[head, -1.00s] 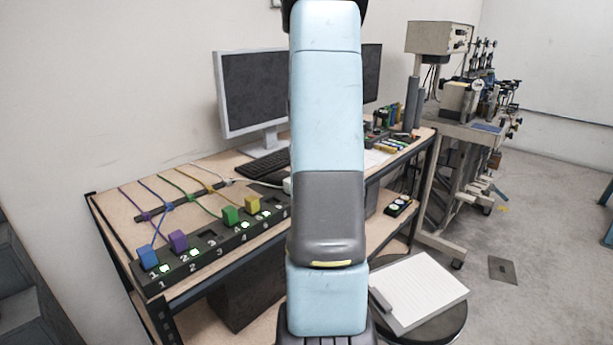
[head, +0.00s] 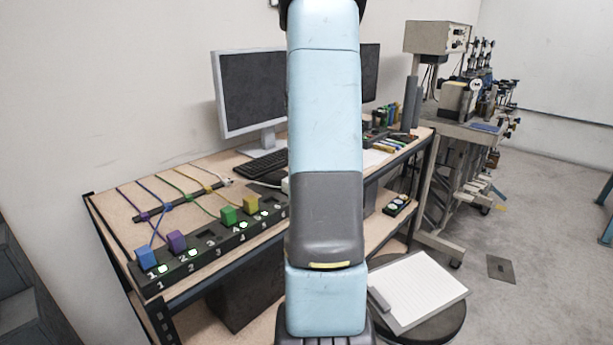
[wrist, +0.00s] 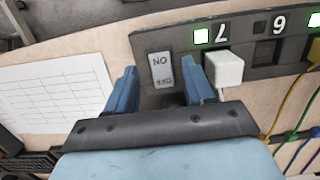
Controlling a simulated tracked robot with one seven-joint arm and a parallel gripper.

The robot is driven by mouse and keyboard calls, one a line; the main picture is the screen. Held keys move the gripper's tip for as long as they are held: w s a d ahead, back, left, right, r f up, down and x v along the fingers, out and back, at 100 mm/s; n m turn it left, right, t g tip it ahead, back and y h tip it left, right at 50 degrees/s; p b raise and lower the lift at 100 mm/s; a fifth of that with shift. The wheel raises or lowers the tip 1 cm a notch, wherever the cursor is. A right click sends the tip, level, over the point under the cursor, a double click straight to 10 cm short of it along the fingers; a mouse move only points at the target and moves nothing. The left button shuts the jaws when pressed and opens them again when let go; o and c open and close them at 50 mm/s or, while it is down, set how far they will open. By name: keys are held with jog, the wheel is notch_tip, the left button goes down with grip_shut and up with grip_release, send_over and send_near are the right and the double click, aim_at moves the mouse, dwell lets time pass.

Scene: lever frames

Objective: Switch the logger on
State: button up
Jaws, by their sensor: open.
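A black numbered socket strip (head: 215,248) lies along the bench's front edge. In the wrist view, its end (wrist: 180,38) shows upside down, with a rocker switch (wrist: 160,70) marked ON. My gripper (wrist: 160,88) is open, its blue fingers on either side of the switch's near end; contact cannot be told. A white plug (wrist: 226,68) sits in socket 7, close to the right finger, beside a lit green lamp (wrist: 201,36). Socket 6 is empty with a dark lamp. No thing labelled as the logger is seen. My arm hides my gripper in the head view.
Blue (head: 146,258), purple (head: 176,241), green (head: 229,215) and yellow (head: 251,204) plugs sit in sockets 1, 2, 4 and 5. Socket 3 is empty. Coloured cables cross the bench. A monitor (head: 250,90) and keyboard (head: 262,166) stand behind. A stool (head: 440,328) holds a clipboard (head: 420,290).

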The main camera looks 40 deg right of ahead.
notch_tip(320, 180, up, 12)
jog(key=w, duration=0.1)
jog(key=shift+w, duration=0.3)
jog(key=shift+a, duration=0.15)
dwell(0.3)
jog(key=s+a+r+t+h, duration=0.1)
jog(key=s+a+r+t, duration=0.2)
jog(key=a, duration=0.7)
jog(key=s+a+r, duration=0.3)
jog(key=a+r, duration=0.1)
jog(key=a, duration=0.7)
jog(key=s+a+f+t+y, duration=0.1)
jog(key=s+a+t, duration=0.3)
jog(key=s+a, duration=1)
jog(key=shift+s+f+m, duration=0.35)
jog(key=shift+f+m, duration=0.05)
jog(key=shift+f, duration=0.4)
jog(key=shift+a, duration=0.1)
